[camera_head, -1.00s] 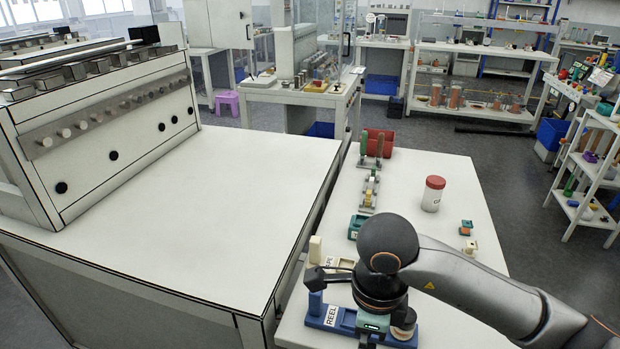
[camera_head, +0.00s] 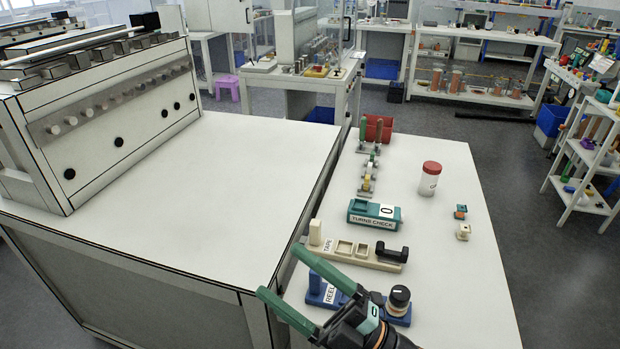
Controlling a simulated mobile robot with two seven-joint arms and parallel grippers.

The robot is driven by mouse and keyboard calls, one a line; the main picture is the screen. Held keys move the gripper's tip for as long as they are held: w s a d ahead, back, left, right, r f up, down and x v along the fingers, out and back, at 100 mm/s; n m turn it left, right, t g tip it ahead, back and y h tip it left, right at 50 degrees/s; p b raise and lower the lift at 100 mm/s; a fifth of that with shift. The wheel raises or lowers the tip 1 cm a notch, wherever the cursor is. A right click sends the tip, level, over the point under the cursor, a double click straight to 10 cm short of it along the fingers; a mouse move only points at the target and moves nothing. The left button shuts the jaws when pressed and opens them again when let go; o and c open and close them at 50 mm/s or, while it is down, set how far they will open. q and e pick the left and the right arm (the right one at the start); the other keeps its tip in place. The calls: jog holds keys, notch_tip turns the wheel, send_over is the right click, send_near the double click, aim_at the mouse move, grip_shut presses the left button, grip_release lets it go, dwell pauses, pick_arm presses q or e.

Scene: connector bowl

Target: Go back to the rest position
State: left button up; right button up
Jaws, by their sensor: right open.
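My right gripper (camera_head: 279,270) is in the lower middle of the head view, with its two long green fingers spread apart and nothing between them. It reaches in from the bottom edge, over the front left edge of the narrow table (camera_head: 452,300). It partly covers the blue REEL fixture (camera_head: 325,296), which carries a black knob (camera_head: 399,297) at its right end. Whether the fingers touch the fixture cannot be told. My left gripper is not in view.
Behind stand the cream TAPE fixture (camera_head: 367,254), teal TURNS CHECK box (camera_head: 365,215), red-lidded jar (camera_head: 429,180), small connector pieces (camera_head: 462,231) and red bin (camera_head: 377,130).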

jog(key=w+d+f+m+t+h, duration=0.4)
jog(key=d+f+m+t+h, duration=0.35)
jog(key=f+m+h, duration=0.5)
jog(key=s+d+f+m+g+h, duration=0.3)
jog(key=s+d+f+m+g, duration=0.1)
jog(key=f, duration=0.6)
jog(key=s+d+f+m+g+h+p, duration=0.1)
jog(key=s+d+f+m+g+h, duration=0.2)
jog(key=s+d+f+m, duration=0.4)
notch_tip(320, 180, down, 4)
jog(key=shift+s+d+r+g+h, duration=0.1)
jog(key=shift+s+d+g+h, duration=0.2)
jog(key=shift+s, duration=0.5)
jog(key=shift+m, duration=0.25)
